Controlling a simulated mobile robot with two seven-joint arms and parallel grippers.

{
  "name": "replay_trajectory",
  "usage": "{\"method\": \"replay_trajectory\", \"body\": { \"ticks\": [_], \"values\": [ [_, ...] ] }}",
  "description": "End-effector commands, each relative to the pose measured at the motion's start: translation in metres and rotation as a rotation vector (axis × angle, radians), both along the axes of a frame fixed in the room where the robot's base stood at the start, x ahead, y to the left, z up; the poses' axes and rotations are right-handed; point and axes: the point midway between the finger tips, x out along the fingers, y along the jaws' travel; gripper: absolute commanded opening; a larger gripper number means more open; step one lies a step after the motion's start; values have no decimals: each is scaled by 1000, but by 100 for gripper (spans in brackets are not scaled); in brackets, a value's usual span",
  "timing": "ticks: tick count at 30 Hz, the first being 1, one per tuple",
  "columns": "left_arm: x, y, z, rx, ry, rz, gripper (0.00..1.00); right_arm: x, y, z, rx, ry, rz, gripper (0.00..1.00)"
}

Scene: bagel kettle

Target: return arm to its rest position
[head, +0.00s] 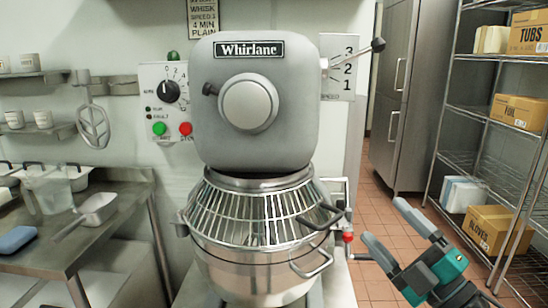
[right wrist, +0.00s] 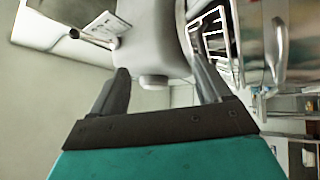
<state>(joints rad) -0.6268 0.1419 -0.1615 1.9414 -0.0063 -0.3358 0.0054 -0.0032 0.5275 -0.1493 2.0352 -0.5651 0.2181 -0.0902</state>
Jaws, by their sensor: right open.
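My right gripper (head: 386,222) is at the lower right of the head view, with its two grey fingers apart and nothing between them. It is to the right of the mixer bowl and apart from it. In the right wrist view its fingers (right wrist: 158,72) are also spread and empty, with the grey mixer body beyond them. The large grey mixer (head: 255,150) stands in the middle, with a wire guard (head: 255,210) over its steel bowl (head: 255,262). My left gripper is not in view.
A steel table (head: 110,235) with a jug (head: 50,190) and a scoop (head: 98,208) is at the left. A wire rack (head: 490,165) with boxes stands at the right. A red-knobbed lever (head: 347,237) sticks out near my right gripper. Tiled floor is open behind it.

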Motion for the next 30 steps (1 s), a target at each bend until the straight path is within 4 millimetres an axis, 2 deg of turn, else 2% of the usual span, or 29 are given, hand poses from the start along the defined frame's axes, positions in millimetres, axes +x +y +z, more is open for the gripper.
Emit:
{"method": "replay_trajectory", "body": {
  "ticks": [1,4,6,9,13,15,19,22,30],
  "values": [
    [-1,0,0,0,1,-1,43,-2,-5,-45,123,162,-37,77],
    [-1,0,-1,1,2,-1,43,-15,-13,-120,322,433,-116,77],
    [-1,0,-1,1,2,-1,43,-32,-14,-171,443,612,-172,77],
    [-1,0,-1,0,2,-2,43,-67,-12,-237,596,849,-253,77],
    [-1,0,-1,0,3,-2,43,-115,-3,-301,748,1094,-342,77],
    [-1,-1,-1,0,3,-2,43,-137,3,-323,805,1189,-378,77],
    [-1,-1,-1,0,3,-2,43,-163,9,-345,867,1293,-418,77],
    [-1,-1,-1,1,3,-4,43,-169,12,-351,884,1318,-427,77],
    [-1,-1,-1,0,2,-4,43,-169,11,-351,883,1318,-427,77]
  ]
}}
